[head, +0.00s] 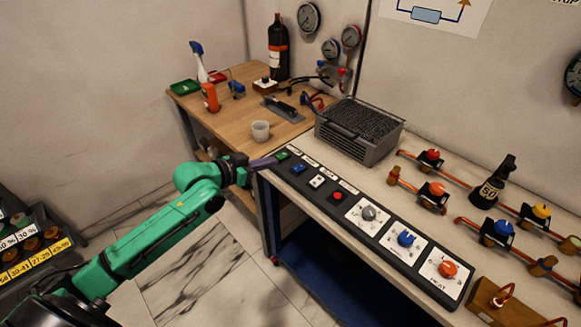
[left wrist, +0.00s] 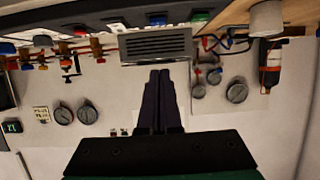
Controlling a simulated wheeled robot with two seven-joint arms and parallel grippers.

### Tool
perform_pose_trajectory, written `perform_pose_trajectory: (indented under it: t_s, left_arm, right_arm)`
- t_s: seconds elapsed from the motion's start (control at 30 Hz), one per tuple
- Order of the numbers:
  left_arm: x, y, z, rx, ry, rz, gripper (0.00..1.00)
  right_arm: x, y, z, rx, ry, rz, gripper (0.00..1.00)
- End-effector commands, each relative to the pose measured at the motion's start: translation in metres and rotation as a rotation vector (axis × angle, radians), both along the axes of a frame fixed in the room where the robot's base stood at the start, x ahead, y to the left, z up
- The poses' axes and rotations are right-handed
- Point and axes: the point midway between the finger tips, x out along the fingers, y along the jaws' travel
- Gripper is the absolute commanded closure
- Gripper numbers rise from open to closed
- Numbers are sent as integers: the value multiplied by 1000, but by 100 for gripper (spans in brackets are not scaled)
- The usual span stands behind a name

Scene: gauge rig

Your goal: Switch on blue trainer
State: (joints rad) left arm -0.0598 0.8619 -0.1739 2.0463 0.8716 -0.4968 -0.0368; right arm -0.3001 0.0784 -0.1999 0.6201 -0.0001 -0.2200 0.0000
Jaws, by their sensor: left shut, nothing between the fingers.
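A dark control panel (head: 330,214) runs along the front edge of the bench. It carries a blue switch (head: 299,169), which also shows at the top of the left wrist view (left wrist: 157,18). A green switch (head: 282,156) sits just beyond it at the panel's far end. My left gripper (head: 274,160) is shut and empty, its dark fingertips close to the green switch and left of the blue one. Whether they touch the panel I cannot tell. The shut fingers also show in the left wrist view (left wrist: 160,75). My right gripper is in neither view.
A white switch (head: 317,181), a red button (head: 337,195) and grey, blue (head: 405,239) and orange (head: 447,268) knobs follow along the panel. A grey vented box (head: 358,133) stands behind it. A white cup (head: 261,131) stands on the wooden table. Pipes with valves lie at the right.

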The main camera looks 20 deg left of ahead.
Motion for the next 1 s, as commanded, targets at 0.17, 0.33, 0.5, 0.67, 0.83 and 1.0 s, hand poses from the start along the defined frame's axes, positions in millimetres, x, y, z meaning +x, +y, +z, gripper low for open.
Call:
perform_pose_trajectory:
  t_s: [0.17, 0.33, 0.5, 0.67, 0.83, 1.0]
  left_arm:
    - [23, -12, -5, -4, -4, 1, 100]
    - [54, -28, -19, -5, -2, 1, 100]
    - [83, -45, -33, -1, -2, -1, 100]
    - [77, -41, -64, 1, 1, -1, 100]
    - [75, -40, -74, 0, 0, 0, 100]
    - [75, -40, -74, 0, 0, 0, 100]
  right_arm:
    - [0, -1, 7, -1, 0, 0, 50]
    - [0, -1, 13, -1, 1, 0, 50]
    - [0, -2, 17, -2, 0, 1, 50]
    - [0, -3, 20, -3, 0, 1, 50]
    - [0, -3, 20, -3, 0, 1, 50]
    - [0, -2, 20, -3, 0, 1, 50]
